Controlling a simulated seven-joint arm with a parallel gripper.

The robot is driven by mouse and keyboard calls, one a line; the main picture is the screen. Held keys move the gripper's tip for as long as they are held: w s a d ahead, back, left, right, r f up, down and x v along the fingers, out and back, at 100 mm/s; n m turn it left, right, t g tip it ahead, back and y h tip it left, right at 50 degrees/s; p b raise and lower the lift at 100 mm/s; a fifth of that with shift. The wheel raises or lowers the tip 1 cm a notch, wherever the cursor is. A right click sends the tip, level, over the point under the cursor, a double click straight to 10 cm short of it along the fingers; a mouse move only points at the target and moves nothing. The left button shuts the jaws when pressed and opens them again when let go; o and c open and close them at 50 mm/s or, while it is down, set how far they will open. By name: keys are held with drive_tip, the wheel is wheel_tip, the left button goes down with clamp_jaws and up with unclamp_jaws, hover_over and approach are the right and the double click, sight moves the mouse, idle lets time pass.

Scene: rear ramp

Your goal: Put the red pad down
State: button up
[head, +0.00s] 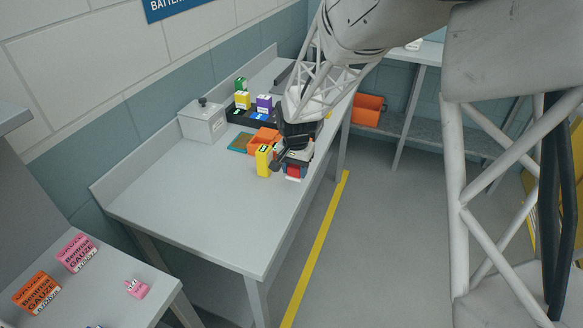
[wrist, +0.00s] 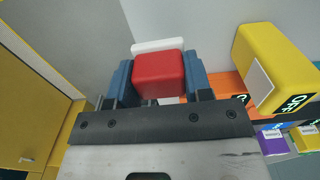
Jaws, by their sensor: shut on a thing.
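The red pad (head: 293,171) is a small red block with a white part showing beside it, held in my gripper (head: 292,163). In the wrist view the red pad (wrist: 158,72) sits between the two blue-grey fingers of my gripper (wrist: 159,80), which are shut on its sides. A white piece (wrist: 158,45) shows along its far edge. In the head view the pad is near the right edge of the grey bench (head: 200,205). I cannot tell whether it touches the bench top.
A yellow block (head: 263,160) marked OFF (wrist: 270,62) stands close beside my gripper. An orange bin (head: 262,140), a teal mat (head: 239,143), a black rack (head: 243,117) with coloured blocks and a grey box (head: 203,121) lie behind. The bench's near part is clear.

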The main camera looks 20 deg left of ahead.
sight(291, 167)
drive_tip(key=shift+w+a+f, duration=0.1)
drive_tip(key=shift+w+a, duration=0.65)
drive_tip(key=shift+w, duration=0.3)
drive_tip(key=shift+w+a+f, duration=0.1)
drive_tip(key=shift+w+a, duration=0.6)
drive_tip(key=shift+w, duration=0.3)
drive_tip(key=shift+f, duration=0.1)
drive_tip(key=shift+f, duration=1.7)
drive_tip(key=shift+f, duration=0.1)
drive_tip(key=o, duration=1)
drive_tip(key=shift+o, duration=0.2)
wheel_tip(291, 167, up, 12)
